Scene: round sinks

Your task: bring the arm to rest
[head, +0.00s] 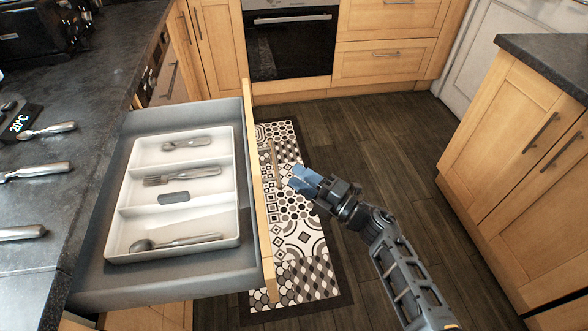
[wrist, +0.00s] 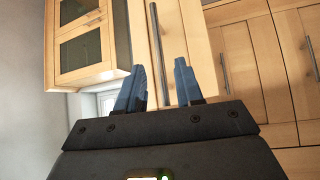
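My gripper (head: 303,181) is held out over the floor, to the right of the open drawer, with its blue fingers pointing left towards the drawer front. In the wrist view the two blue fingers (wrist: 158,88) stand apart with nothing between them, so it is open and empty. My arm comes in from the lower right and touches nothing that I can see.
The drawer (head: 258,190) is pulled out and holds a white cutlery tray (head: 122,213) with several pieces of cutlery. More cutlery lies on the dark counter (head: 75,110) at left. A patterned mat (head: 290,235) lies below. Cabinets (head: 510,140) stand at right, an oven (head: 290,45) behind.

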